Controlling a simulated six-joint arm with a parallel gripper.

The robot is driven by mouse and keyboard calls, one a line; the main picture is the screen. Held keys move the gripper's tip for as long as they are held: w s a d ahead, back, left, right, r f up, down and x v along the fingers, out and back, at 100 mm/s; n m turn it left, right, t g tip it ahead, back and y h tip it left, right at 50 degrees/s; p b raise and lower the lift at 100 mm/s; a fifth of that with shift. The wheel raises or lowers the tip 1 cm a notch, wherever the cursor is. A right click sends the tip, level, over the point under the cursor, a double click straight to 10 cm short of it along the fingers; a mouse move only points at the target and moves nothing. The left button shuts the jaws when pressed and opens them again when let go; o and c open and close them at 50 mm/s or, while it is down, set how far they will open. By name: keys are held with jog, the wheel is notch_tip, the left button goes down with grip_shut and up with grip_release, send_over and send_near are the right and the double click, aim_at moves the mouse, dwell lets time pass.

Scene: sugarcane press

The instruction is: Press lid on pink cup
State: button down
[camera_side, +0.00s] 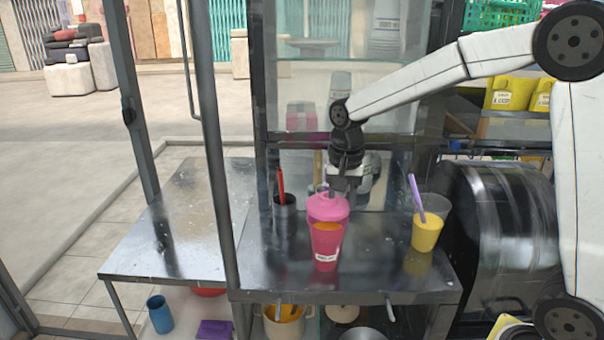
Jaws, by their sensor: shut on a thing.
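The pink cup (326,245) stands upright near the front of the metal counter, with an orange-yellow drink showing through its side and a white label low on it. My gripper (340,190) points down from above, just behind the lid's top, and is shut on the lid. The fingertips are partly hidden by the lid.
A clear cup of yellow drink with a purple straw (427,228) stands to the right. A dark metal holder (285,212) with a red-handled tool stands to the left. A metal post (212,150) rises in front. The left table (180,235) is bare.

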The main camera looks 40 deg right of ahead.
jog(key=shift+f, duration=0.85)
jog(key=shift+f, duration=0.2)
dwell(1.8)
grip_release()
dwell(0.5)
jog(key=shift+r, duration=0.15)
jog(key=shift+r, duration=3.35)
